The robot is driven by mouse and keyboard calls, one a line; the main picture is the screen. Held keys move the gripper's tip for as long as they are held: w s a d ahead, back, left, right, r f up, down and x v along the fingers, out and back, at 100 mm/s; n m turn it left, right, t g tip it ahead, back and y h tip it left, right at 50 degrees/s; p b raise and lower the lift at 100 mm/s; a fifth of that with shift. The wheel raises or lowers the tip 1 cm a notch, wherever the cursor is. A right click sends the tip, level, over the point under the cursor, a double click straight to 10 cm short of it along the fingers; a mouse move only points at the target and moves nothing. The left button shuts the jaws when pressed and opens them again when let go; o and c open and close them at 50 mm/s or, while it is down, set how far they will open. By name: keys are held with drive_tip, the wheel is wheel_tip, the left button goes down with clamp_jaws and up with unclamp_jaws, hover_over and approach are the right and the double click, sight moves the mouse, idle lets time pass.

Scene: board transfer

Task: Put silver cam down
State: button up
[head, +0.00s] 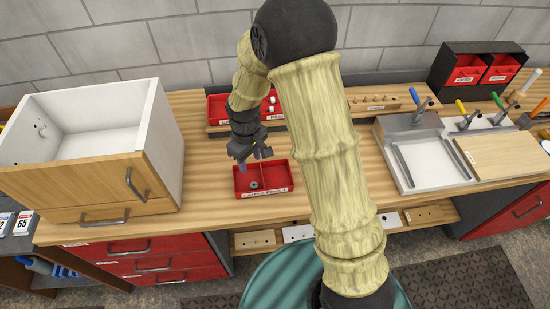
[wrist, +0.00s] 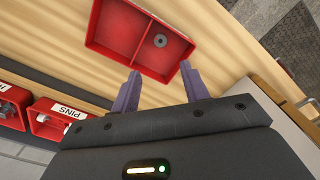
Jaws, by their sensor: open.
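A small silver cam (head: 253,185), round with a dark centre, lies in a shallow red tray (head: 283,189) on the wooden bench. The tray has a divider, and the cam is in the left compartment in the head view. In the wrist view the cam (wrist: 159,40) lies on the floor of that compartment, beyond my fingertips and apart from them. My gripper (head: 252,161) is above the tray's back left part. Its two fingers (wrist: 160,71) are spread with nothing between them. The tray's other compartment looks empty.
A white cabinet box (head: 160,130) with a wooden front stands left of the tray. Behind it are red bins (head: 217,108), one labelled PINS (wrist: 72,112). A white fixture with clamps (head: 428,165) stands to the right. Bare bench surrounds the tray.

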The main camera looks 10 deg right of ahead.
drive_tip(key=s+d+r+m+t, duration=0.2)
drive_tip(key=s+d+r+m, duration=0.6)
drive_tip(key=s+d+r, duration=0.3)
drive_tip(key=shift+s+d+r+m+t, duration=0.15)
drive_tip(key=shift+s+d+m+t, duration=0.15)
drive_tip(key=shift+s+d, duration=0.7)
drive_tip(key=shift+w+d, duration=0.25)
drive_tip(key=shift+w, duration=0.05)
